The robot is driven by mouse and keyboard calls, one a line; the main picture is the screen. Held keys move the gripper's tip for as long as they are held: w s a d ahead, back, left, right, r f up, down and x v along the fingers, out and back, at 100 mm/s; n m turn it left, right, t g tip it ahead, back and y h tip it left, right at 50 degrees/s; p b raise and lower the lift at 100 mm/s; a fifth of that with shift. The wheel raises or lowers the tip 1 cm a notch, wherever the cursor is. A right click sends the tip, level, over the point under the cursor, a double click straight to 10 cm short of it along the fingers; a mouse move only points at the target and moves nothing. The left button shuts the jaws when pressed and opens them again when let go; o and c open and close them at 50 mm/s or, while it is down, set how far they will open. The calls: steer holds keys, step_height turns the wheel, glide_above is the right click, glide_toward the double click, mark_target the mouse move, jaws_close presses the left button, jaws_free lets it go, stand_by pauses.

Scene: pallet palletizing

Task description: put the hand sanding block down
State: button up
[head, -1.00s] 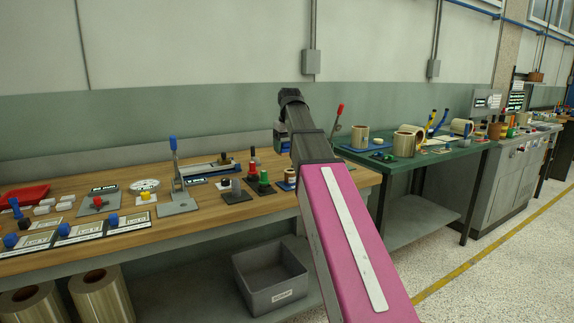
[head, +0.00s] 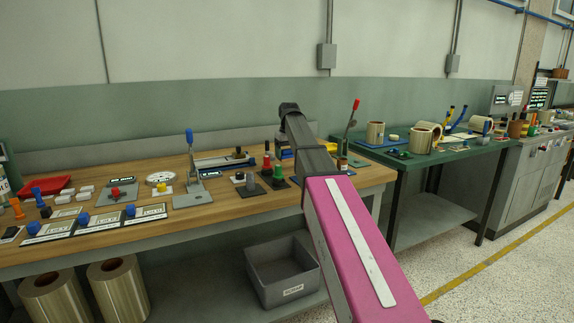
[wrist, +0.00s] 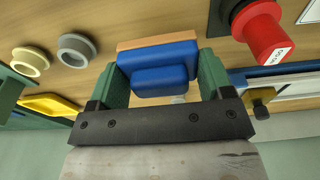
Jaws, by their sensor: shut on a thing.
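The hand sanding block (wrist: 152,80) is blue with a tan-orange layer along its far side in the wrist view. My gripper (wrist: 160,62) has its two green fingers against the block's left and right sides, shut on it. Wooden bench top shows beyond the block; I cannot tell whether the block touches it. In the head view my arm reaches over the right end of the wooden bench (head: 235,208) and hides the gripper and most of what it holds.
A red knob (wrist: 262,32) stands close right of the block, and two round rings (wrist: 77,48) lie to the left. A yellow piece (wrist: 50,104) is nearby. The lever press (head: 188,185) and black-based red and green knobs (head: 278,175) stand left of my arm. A grey bin (head: 282,275) sits below.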

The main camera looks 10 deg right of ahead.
mark_target(287, 170)
steer(key=shift+f, duration=2.3)
steer(key=shift+f, duration=0.1)
steer(key=o, duration=1)
steer(key=r, duration=0.4)
steer(key=s+r, duration=0.1)
steer(key=r, duration=0.7)
steer(key=shift+s+d, duration=0.2)
steer(key=shift+d, duration=0.05)
